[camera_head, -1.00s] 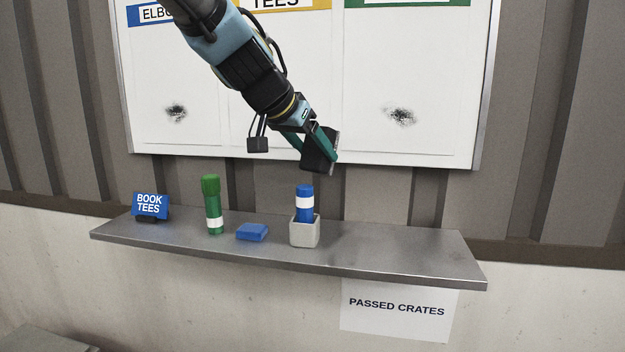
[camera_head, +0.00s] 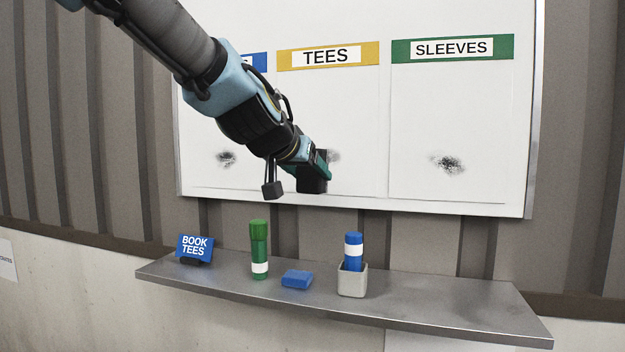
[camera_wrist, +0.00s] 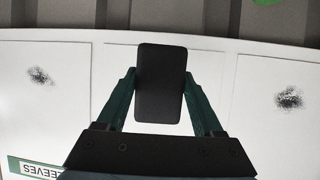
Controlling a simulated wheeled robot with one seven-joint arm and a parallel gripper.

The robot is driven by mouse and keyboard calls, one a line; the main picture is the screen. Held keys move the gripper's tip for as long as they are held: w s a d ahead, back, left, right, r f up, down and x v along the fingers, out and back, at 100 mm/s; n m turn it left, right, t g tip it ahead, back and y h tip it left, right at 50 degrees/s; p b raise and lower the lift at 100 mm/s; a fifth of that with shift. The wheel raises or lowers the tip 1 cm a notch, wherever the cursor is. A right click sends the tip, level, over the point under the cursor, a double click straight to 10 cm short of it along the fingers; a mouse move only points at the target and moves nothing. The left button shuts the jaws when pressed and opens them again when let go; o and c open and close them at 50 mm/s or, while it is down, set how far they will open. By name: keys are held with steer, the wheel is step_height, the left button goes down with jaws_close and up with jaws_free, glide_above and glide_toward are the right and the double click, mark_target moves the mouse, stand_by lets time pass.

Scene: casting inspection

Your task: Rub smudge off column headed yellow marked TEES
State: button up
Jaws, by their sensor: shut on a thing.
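The whiteboard (camera_head: 440,120) has a column headed by a yellow strip marked TEES (camera_head: 325,57). A dark smudge (camera_head: 334,156) in that column shows just right of my gripper, partly hidden by it. My gripper (camera_head: 320,168) is shut on a black block-shaped eraser (camera_head: 311,185), in front of the low part of the TEES column. In the wrist view the eraser (camera_wrist: 160,84) sits between the two green fingers and covers the middle of the board. I cannot tell whether it touches the board.
Other smudges lie in the blue-headed column (camera_head: 226,159) and the SLEEVES column (camera_head: 448,164). The shelf (camera_head: 440,306) below holds a BOOK TEES sign (camera_head: 195,248), a green marker (camera_head: 259,250), a blue block (camera_head: 297,279) and a blue marker (camera_head: 353,250) in a grey cup (camera_head: 352,283).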

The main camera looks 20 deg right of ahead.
steer(key=w+r+n+t, duration=0.1)
steer(key=w, duration=0.5)
steer(key=shift+d+r, duration=0.25)
steer(key=shift+d, duration=0.1)
stand_by(0.5)
steer(key=shift+w+d, duration=0.65)
steer(key=shift+w, duration=0.1)
stand_by(0.7)
